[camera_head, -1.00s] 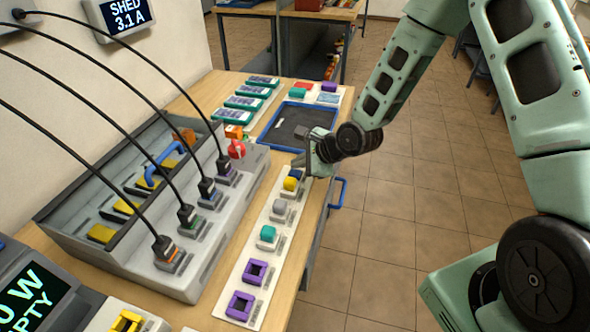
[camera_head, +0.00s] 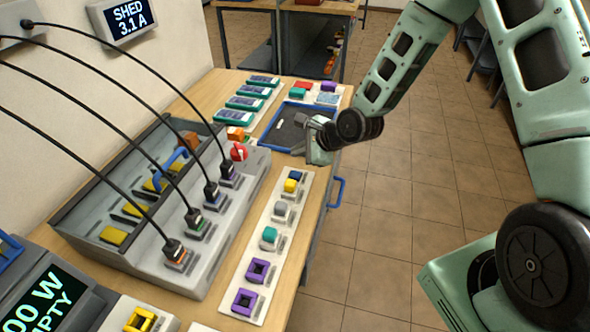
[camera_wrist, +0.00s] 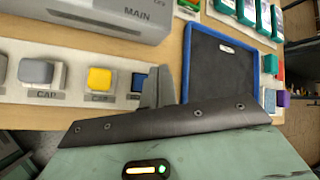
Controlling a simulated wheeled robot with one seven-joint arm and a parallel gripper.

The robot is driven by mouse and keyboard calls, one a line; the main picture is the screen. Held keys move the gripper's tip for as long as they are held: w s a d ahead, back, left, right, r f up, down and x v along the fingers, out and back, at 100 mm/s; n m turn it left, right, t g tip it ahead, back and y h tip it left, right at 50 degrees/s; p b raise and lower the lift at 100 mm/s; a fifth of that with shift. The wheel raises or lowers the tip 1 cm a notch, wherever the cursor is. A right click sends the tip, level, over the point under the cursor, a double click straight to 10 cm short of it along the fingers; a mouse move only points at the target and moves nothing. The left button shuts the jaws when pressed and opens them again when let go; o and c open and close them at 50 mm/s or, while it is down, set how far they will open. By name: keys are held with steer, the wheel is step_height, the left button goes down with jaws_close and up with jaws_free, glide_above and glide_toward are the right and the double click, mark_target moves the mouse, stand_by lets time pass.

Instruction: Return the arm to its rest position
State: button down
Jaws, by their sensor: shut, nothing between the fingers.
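My gripper (camera_head: 304,148) is shut and empty. In the head view it is above the table's right edge, between the blue-rimmed tray (camera_head: 265,143) and the far end of the white cap strip (camera_head: 244,272). In the wrist view my gripper's dark finger (camera_wrist: 158,88) shows in front of the strip and beside the tray (camera_wrist: 187,62). My arm (camera_head: 405,50) reaches in from the right of the head view, bent at the elbow.
The strip carries yellow, grey, teal and purple (camera_head: 244,302) pieces. A grey battery unit (camera_head: 215,235) with several black cables stands on the left. Green-edged modules (camera_head: 245,103) lie at the back. A blue handle (camera_head: 337,192) sticks out at the table's side. Tiled floor (camera_head: 400,215) is open to the right.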

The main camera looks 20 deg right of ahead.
stand_by(0.7)
steer(key=s+a+r+n+g+h, duration=0.1)
steer(key=s+a+r+n+g, duration=0.1)
steer(key=s+r+n, duration=0.3)
steer(key=s+a+r+n+g+h, duration=0.2)
steer(key=s+r+n, duration=0.4)
steer(key=s+n, duration=0.7)
steer(key=s+a+r+n+g+h, duration=0.1)
steer(key=s+a+r+n+g, duration=0.2)
steer(key=s, duration=1.1)
step_height(320, 180, up, 3)
steer(key=n, duration=0.6)
steer(key=shift+s+n+h, duration=0.3)
steer(key=shift+s+h, duration=0.05)
steer(key=shift+h, duration=0.05)
steer(key=shift+w+a+r, duration=0.1)
steer(key=shift+w, duration=0.05)
stand_by(0.9)
